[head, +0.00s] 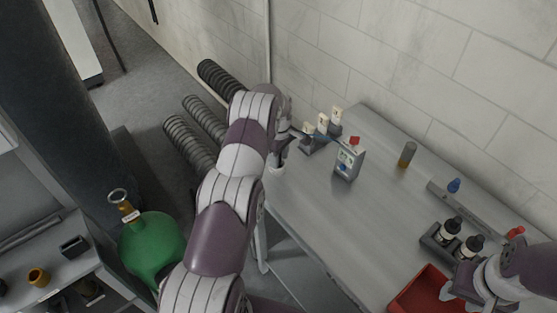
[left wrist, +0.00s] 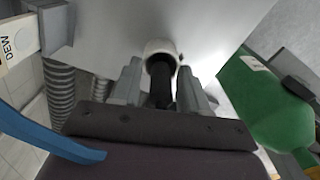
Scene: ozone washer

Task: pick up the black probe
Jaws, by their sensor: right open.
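The black probe (left wrist: 161,86) stands in a white round holder (left wrist: 160,49) in the left wrist view. The white holder also shows at the left end of the bench in the head view (head: 276,170). My left gripper (left wrist: 160,92) has one finger on each side of the probe, with narrow gaps visible, so it looks open around it. In the head view my left gripper (head: 281,150) is over the holder and hides most of the probe. My right gripper (head: 470,290) is open at the lower right, close to the dark dropper bottles.
A grey meter (head: 348,163) stands right of the holder, near a rack of white-labelled items (head: 322,122). Dark dropper bottles (head: 451,228), an amber vial (head: 407,154) and a red tray (head: 424,291) are further right. A green flask (head: 152,245) stands left of the bench. The bench middle is clear.

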